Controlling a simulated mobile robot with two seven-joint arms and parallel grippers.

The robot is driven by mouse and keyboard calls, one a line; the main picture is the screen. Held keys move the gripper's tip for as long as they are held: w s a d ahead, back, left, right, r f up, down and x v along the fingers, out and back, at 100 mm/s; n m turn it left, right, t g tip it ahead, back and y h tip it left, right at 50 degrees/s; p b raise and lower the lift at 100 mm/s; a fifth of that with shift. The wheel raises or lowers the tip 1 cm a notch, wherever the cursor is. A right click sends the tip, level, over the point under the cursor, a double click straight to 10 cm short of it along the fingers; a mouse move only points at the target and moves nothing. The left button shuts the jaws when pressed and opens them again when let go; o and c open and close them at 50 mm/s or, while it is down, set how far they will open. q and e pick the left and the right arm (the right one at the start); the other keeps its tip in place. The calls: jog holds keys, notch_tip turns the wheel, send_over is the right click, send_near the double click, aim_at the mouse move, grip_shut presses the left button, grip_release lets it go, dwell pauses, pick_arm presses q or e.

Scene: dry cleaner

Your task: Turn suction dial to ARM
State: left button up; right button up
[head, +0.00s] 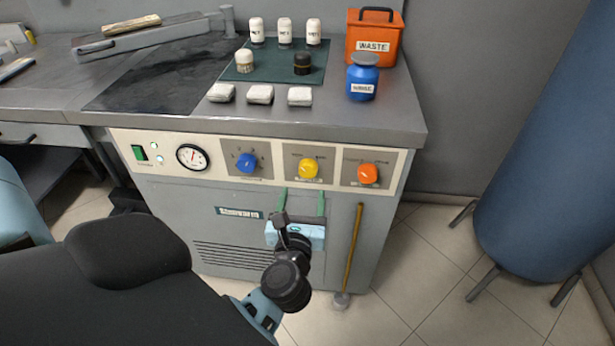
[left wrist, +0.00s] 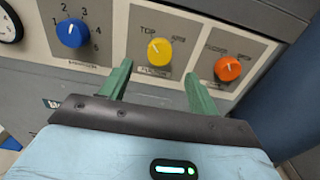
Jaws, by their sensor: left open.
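A yellow dial (head: 309,168) sits in the middle of the console's front panel. In the left wrist view the yellow dial (left wrist: 159,52) has a label reading TOP at its upper left, and its white mark points up and left towards it. The labels at its upper right and below are too small to read surely. My left gripper (head: 302,202) is below the yellow dial, apart from it, with two green fingers spread. These fingers (left wrist: 158,72) are open and empty in the left wrist view. My right gripper is not in view.
A blue dial (head: 247,163) and an orange dial (head: 368,174) flank the yellow one. A gauge (head: 192,157) is further left. A brass rod (head: 352,245) stands right of the gripper. Bottles, an orange waste bin (head: 373,38) and a blue jar (head: 362,78) stand on top.

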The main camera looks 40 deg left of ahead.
aim_at(308, 171)
pick_arm(q)
jog(key=shift+x, duration=3.9)
jog(key=shift+d, duration=0.1)
jog(key=c, duration=0.9)
